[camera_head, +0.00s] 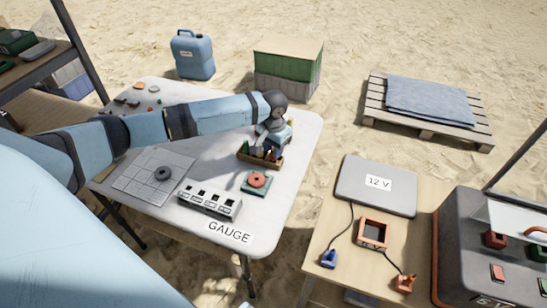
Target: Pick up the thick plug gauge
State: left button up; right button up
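Several small plug gauges, with green and red colours showing, stand in a small wooden holder (245,158) on the white table. Which of them is the thick plug gauge I cannot tell at this size. My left arm reaches across the table from the left, and its gripper (263,152) points down at the holder. The fingers are among or just above the gauges and partly hide them. Whether they are open or shut on a gauge cannot be made out. My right gripper is not in view.
In front of the holder lie a green block with an orange ring (257,181) and a grey slotted block (209,199). A dark ring (163,173) lies on a gridded plate (135,187). A wooden table (325,220) with a laptop-like grey case (352,179) stands right.

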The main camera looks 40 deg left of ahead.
pick_arm(q)
notch_tip(320, 180, down, 3)
jog(key=shift+r, duration=0.2)
grip_shut()
jog(key=shift+r, duration=0.15)
